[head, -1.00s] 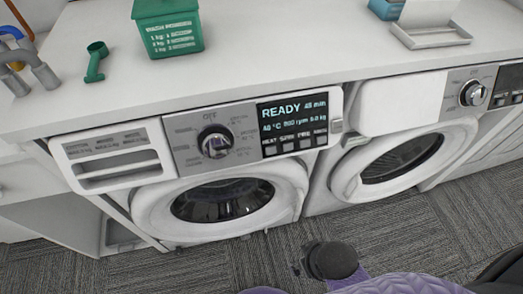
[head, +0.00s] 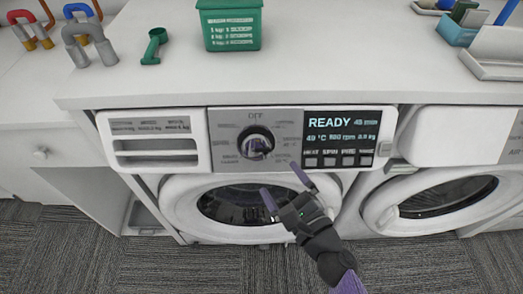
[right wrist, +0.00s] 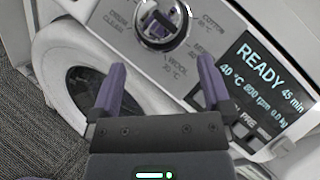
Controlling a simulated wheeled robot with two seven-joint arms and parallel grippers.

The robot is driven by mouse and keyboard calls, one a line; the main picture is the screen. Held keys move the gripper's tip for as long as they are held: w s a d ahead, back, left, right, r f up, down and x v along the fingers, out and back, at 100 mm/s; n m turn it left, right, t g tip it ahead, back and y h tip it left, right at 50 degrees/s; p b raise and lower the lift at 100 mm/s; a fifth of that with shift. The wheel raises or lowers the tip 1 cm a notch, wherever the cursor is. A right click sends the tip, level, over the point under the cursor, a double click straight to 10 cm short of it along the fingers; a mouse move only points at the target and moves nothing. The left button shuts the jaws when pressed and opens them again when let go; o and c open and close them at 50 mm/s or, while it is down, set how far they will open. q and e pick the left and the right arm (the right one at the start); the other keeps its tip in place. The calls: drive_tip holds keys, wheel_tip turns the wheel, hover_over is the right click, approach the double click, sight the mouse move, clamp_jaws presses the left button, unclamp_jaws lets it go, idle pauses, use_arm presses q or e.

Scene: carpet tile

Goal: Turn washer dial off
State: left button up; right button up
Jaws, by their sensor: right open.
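The washer's round dial (head: 256,143), dark with a chrome face, sits on the grey part of the control panel. OFF is printed above it. Its pointer setting is too small to tell. The lit display (head: 342,139) to its right reads READY. My right gripper (head: 279,179) is open and empty, below and right of the dial, in front of the panel and apart from it. In the right wrist view the dial (right wrist: 163,23) lies ahead, between and beyond the two purple fingers (right wrist: 160,78). My left gripper is out of view.
The washer's round door (head: 190,205) is closed below the panel. A white counter (head: 320,70) overhangs above, bearing a green box (head: 230,27) and a green scoop (head: 154,46). A second machine (head: 440,200) stands to the right. Carpet (head: 90,265) is open in front.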

sight(262, 154)
drive_tip(key=x, duration=0.8)
drive_tip(key=shift+w+a, duration=0.2)
drive_tip(key=shift+r, duration=0.1)
drive_tip(key=c, duration=0.9)
